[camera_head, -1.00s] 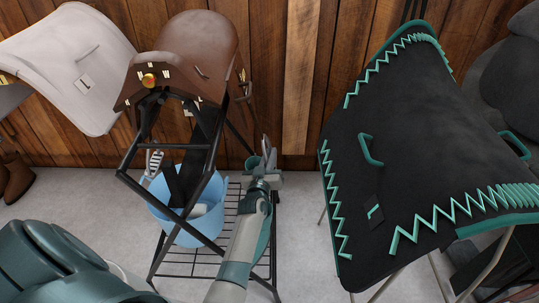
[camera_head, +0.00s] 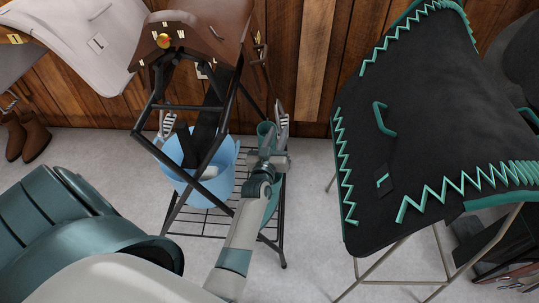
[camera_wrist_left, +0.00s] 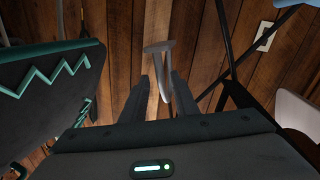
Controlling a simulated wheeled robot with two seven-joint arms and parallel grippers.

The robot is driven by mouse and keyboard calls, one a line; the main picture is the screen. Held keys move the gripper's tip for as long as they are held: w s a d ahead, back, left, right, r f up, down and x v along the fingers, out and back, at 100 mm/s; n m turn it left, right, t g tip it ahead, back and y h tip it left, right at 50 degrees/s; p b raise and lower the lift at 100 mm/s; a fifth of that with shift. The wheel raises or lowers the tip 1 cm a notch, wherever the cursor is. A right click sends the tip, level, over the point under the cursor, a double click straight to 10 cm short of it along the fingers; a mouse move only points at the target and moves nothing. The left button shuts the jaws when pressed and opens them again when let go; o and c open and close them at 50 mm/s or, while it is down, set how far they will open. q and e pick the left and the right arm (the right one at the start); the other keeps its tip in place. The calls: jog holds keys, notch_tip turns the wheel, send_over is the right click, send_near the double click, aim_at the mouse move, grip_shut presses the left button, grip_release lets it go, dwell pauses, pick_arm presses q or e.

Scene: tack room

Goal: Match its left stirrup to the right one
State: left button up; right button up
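The brown saddle (camera_head: 215,28) sits on a black metal rack (camera_head: 187,105) in the head view. One metal stirrup (camera_head: 167,124) hangs at the rack's left side. Another stirrup (camera_head: 282,119) hangs at its right side, just beyond my left gripper (camera_head: 270,143). In the left wrist view my left gripper (camera_wrist_left: 160,98) has two dark fingers apart, with a pale grey stirrup (camera_wrist_left: 158,47) between or just past them. I cannot tell whether they touch it. The stirrup leathers are largely hidden. My right gripper is not in view.
A blue bucket (camera_head: 183,182) stands on the rack's wire shelf (camera_head: 202,222). A black saddle pad with green zigzag trim (camera_head: 430,120) lies on a stand to the right. Brown boots (camera_head: 30,137) stand at the left. A wooden wall is behind.

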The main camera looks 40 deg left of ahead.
pick_arm(q)
jog(key=v, duration=1)
jog(key=shift+s+p, duration=0.2)
jog(key=shift+p, duration=0.1)
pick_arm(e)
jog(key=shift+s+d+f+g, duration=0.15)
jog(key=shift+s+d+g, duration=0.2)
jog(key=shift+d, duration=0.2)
pick_arm(q)
jog(key=shift+d, duration=0.1)
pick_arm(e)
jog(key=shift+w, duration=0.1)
